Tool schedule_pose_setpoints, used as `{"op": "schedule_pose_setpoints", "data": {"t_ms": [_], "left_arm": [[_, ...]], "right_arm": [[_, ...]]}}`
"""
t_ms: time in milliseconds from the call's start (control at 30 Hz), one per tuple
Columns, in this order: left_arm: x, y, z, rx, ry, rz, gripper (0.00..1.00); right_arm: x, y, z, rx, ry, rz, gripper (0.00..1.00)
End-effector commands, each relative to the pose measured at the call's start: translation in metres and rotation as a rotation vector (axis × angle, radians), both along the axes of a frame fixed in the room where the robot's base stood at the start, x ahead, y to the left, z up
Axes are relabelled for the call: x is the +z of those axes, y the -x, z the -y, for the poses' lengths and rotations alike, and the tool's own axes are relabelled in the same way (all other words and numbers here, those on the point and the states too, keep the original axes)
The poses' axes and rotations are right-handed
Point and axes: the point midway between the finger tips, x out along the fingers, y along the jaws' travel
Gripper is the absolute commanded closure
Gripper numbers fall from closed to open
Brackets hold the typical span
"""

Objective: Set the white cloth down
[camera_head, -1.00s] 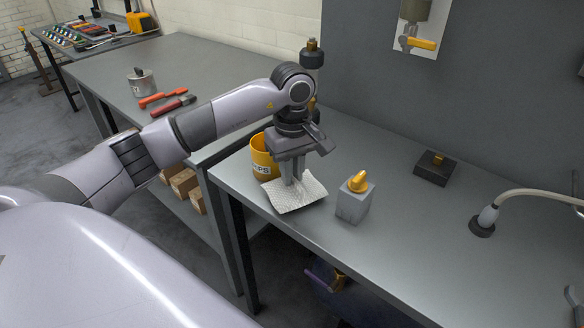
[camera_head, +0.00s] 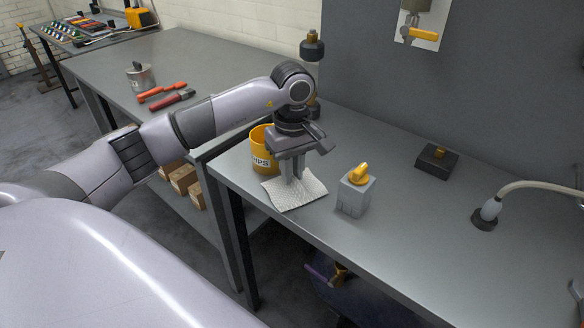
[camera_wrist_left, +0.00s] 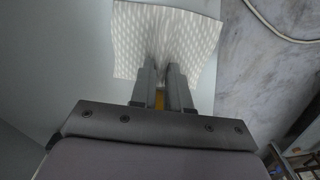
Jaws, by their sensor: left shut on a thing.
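The white cloth (camera_head: 303,199) is a patterned square near the front left edge of the grey workbench. It also shows in the left wrist view (camera_wrist_left: 190,30), pinched up between the fingers. My left gripper (camera_head: 292,178) points down and is shut on the middle of the cloth. The cloth spreads out around the fingertips, low over the bench; I cannot tell whether its underside touches the top. My right gripper is in neither view.
A yellow cup (camera_head: 262,150) stands just behind the cloth. A grey block with a yellow knob (camera_head: 355,190) is to its right. A dark box (camera_head: 437,160) and a lamp base (camera_head: 484,219) stand farther right. The bench (camera_head: 400,220) between them is clear.

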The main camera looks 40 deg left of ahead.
Motion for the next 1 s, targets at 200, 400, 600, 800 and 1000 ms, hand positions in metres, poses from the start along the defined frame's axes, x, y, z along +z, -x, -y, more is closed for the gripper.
{"op": "schedule_pose_setpoints", "data": {"t_ms": [200,400,600,800,1000], "left_arm": [[-0.0004,0.0000,-0.0002,0.000,0.000,0.000,1.00],[-0.0034,0.0000,-0.0002,0.000,0.000,0.000,1.00],[-0.0044,0.0000,-0.0002,0.000,0.000,0.000,0.61],[-0.0044,0.0000,-0.0002,0.000,0.000,0.000,0.54],[-0.0045,0.0000,-0.0002,0.000,0.000,0.000,0.54]], "right_arm": [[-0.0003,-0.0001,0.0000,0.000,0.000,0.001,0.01],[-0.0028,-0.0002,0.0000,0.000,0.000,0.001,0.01],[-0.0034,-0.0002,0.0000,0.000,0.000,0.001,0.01],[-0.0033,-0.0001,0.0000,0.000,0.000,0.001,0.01],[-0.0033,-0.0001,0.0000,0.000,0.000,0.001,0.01]]}}
